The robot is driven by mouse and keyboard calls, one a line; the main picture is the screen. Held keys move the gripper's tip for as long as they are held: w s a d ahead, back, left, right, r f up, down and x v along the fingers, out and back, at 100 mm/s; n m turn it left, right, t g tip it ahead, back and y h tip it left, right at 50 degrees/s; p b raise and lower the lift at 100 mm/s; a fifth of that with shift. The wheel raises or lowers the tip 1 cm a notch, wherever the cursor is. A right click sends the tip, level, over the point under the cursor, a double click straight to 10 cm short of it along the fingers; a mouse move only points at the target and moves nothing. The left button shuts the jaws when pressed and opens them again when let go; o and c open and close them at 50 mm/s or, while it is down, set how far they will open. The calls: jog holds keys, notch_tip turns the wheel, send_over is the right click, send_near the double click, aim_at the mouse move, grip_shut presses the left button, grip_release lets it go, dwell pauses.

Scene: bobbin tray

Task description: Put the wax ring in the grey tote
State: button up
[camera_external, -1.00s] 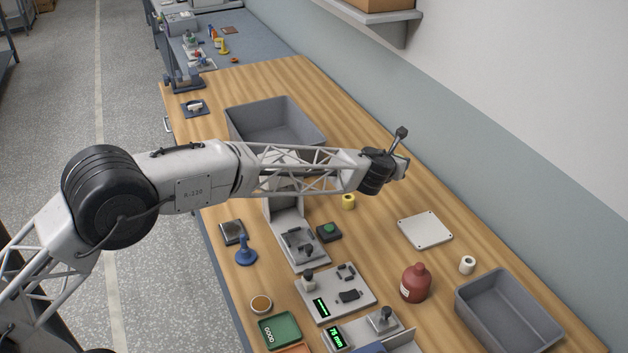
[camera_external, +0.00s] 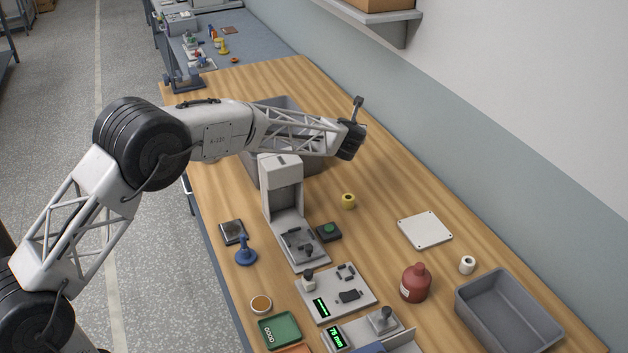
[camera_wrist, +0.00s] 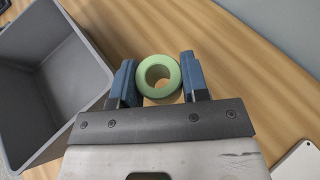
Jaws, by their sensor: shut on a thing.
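A pale green ring (camera_wrist: 158,59) with a round hole is between the two blue-padded fingers of my gripper (camera_wrist: 158,80) in the wrist view. The gripper is shut on it. A grey tote (camera_wrist: 82,92) lies open just left of the gripper there, and the ring is outside its rim. In the external view this far grey tote (camera_external: 283,101) is partly hidden behind my arm. The gripper's fingers and the ring are hidden there behind my wrist, to the right of the tote. A second grey tote (camera_external: 485,325) stands empty at the near right.
A yellow bobbin (camera_external: 348,201), a grey upright stand (camera_external: 283,190), a white plate (camera_external: 425,229), a red-brown bottle (camera_external: 416,284) and a white roll (camera_external: 467,265) stand on the wooden table. A wall runs along the right. The table right of the far tote is clear.

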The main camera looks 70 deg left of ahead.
jog(key=s+a+f+n+g, duration=0.2)
jog(key=s+a, duration=0.5)
jog(key=a, duration=0.5)
jog(key=s+a+f+n+g+y, duration=0.1)
jog(key=s+a+f+n+g, duration=0.2)
jog(key=s+a, duration=0.4)
jog(key=s+a+f+n+g+y, duration=0.1)
jog(key=s+a, duration=0.6)
jog(key=a, duration=1.1)
jog(key=f+n+g, duration=0.1)
jog(key=n+g, duration=0.1)
jog(key=g, duration=0.1)
jog(key=shift+a+f+n+g, duration=0.25)
jog(key=shift+f+n+g, duration=0.1)
jog(key=shift+n+g, duration=0.05)
jog(key=shift+f, duration=0.15)
jog(key=shift+f, duration=3)
jog(key=shift+f, duration=1.85)
jog(key=shift+f, duration=0.15)
jog(key=o, duration=0.9)
